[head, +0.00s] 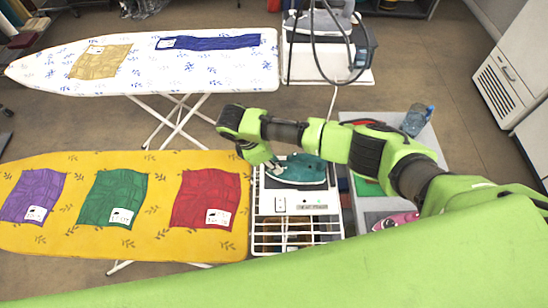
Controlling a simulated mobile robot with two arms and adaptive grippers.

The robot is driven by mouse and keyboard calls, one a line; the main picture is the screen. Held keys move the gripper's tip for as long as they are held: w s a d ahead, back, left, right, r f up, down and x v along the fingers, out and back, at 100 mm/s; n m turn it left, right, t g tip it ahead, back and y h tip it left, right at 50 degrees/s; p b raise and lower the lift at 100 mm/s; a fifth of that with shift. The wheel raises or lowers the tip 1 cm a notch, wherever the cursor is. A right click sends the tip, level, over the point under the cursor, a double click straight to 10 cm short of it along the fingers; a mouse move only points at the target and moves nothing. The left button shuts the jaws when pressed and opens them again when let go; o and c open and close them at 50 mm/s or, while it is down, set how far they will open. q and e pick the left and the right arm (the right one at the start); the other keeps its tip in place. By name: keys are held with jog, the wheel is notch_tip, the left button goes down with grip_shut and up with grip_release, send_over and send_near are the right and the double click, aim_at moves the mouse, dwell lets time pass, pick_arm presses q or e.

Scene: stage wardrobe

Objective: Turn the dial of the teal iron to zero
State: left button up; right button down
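The teal iron (302,171) lies on the white stand (262,203) at the right end of the yellow ironing board. My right arm comes in from the right and bends down over the iron's left end. My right gripper (271,163) is at that end, very small and mostly hidden by the arm. I cannot tell whether it touches the iron or whether its fingers are open. The dial cannot be made out. My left gripper is not in view.
The yellow ironing board (135,165) holds purple, green and red folded cloths. A white ironing board (130,42) and a second iron (326,27) stand behind. A grey table (433,148) at right holds a blue bottle (417,119) and a pink item (395,221).

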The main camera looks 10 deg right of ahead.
jog(key=n+p, duration=0.1)
jog(key=n+t+p, duration=0.1)
jog(key=n, duration=0.1)
jog(key=n+p, duration=0.1)
jog(key=shift+s+d+r+n+t+y, duration=0.1)
jog(key=shift+s+r+n+t+y, duration=0.05)
jog(key=shift+s+n+t+y, duration=0.2)
jog(key=shift+d+n+t+y+p, duration=0.15)
jog(key=shift+n+t+p, duration=0.2)
jog(key=shift+n, duration=0.4)
jog(key=shift+a+n+t+y+p, duration=0.1)
jog(key=shift+n+t+p, duration=0.2)
jog(key=shift+n, duration=0.7)
jog(key=c, duration=1.8)
grip_release()
jog(key=v, duration=1.1)
jog(key=shift+r, duration=0.4)
